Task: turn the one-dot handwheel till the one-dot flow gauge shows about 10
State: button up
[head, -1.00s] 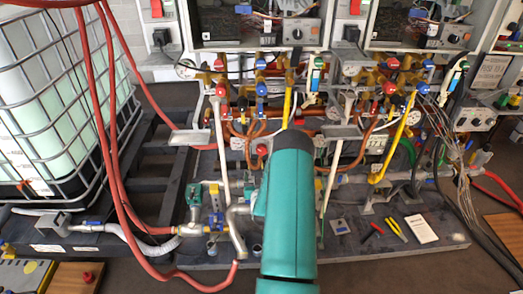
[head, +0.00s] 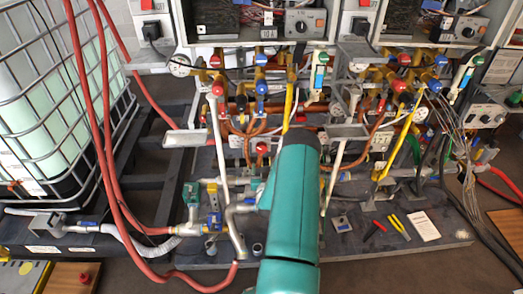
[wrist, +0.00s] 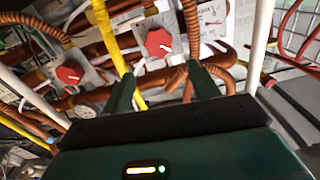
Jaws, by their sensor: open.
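Two red hexagonal handwheels with white pointer marks show in the wrist view. The nearer-centre handwheel (wrist: 158,43) sits beyond my gripper's fingers, between their lines. The other handwheel (wrist: 69,73) is to the left, outside the fingers. I cannot make out dots that tell which is the one-dot wheel. My gripper (wrist: 162,90) is open and empty, its two dark green fingers apart, touching neither wheel. In the head view my teal forearm hides the gripper. A red wheel (head: 262,147) shows left of the forearm. No flow gauge reading is legible.
A yellow pipe (wrist: 108,35) passes close by the left finger, and copper pipes run behind. A white pipe (wrist: 261,40) stands at the right. In the head view, a caged tank (head: 55,110) and red hoses (head: 104,150) are at left. Pliers (head: 398,227) lie on the base.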

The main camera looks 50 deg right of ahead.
aim_at(262, 150)
jog(key=x, duration=1.1)
jog(key=shift+w+d+f, duration=0.15)
jog(key=shift+w+d, duration=0.1)
jog(key=shift+d, duration=0.1)
jog(key=c, duration=0.7)
